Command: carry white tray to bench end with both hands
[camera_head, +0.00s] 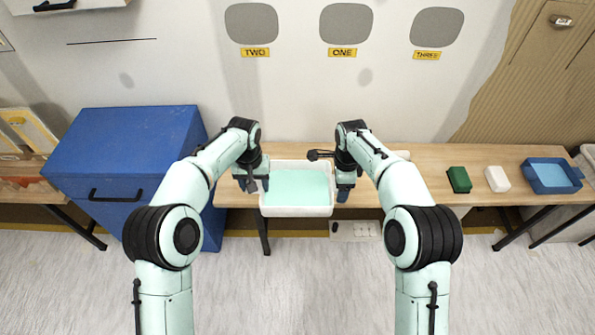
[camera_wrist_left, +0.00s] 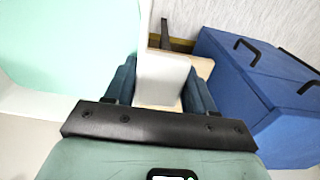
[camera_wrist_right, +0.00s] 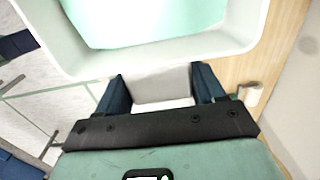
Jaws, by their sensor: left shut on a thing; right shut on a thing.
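The white tray (camera_head: 296,211) with a pale green inside is between my two grippers in the head view, at the left part of the wooden bench, its near edge reaching past the bench's front edge. My left gripper (camera_head: 252,184) is shut on the tray's left wall; in the left wrist view its dark blue fingers flank the white wall (camera_wrist_left: 163,80). My right gripper (camera_head: 343,192) is shut on the tray's right side; in the right wrist view its fingers flank a white piece below the rim (camera_wrist_right: 162,85). Whether the tray touches the bench I cannot tell.
A blue chest (camera_head: 120,150) stands close left of the tray. On the wooden bench (camera_head: 425,170) to the right are a green block (camera_head: 459,179), a white block (camera_head: 497,179) and a blue tray (camera_head: 551,177). The bench between the right gripper and the green block is mostly clear.

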